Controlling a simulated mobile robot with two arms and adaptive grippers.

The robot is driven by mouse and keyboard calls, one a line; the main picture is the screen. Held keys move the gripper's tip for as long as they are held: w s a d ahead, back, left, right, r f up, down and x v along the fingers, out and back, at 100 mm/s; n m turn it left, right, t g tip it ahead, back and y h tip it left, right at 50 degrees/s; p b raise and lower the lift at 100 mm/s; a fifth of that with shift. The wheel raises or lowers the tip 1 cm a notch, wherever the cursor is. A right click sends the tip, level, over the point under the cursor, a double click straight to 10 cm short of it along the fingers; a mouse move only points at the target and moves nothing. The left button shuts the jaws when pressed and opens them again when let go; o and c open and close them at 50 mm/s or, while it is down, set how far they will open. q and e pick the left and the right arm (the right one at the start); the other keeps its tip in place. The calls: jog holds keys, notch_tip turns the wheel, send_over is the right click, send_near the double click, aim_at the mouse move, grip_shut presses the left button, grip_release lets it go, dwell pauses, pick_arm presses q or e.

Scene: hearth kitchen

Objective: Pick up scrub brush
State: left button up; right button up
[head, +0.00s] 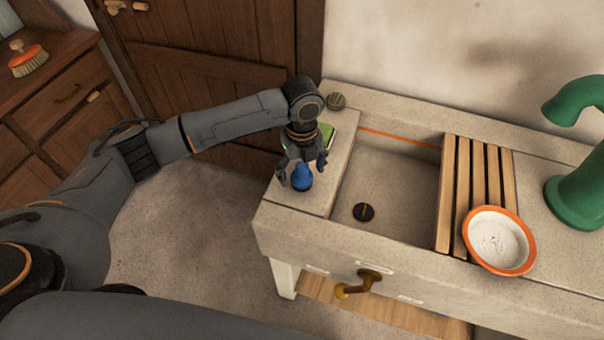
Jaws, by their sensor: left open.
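My left gripper (302,167) is open and points down over the left ledge of the stone sink. A small blue rounded object (303,181) stands on that ledge at the fingertips. It may be a knob-handled scrub brush, but no bristles show and the gripper covers its upper part. I cannot tell whether the fingers touch it. A brush with an orange back and pale bristles (28,62) lies on the wooden cabinet at the far upper left, well away from the gripper. My right gripper is not in view.
A green block (327,133) and a dark round item (336,101) sit behind the gripper on the ledge. The basin (395,190) is empty. A slatted rack (447,200), an orange-rimmed bowl (527,262) and a green faucet (582,190) stand to the right.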

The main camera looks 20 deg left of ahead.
pick_arm(q)
jog(key=shift+f, duration=0.95)
jog(key=shift+c, duration=0.2)
jog(key=c, duration=1.2)
jog(key=shift+c, duration=0.2)
jog(key=shift+r, duration=0.1)
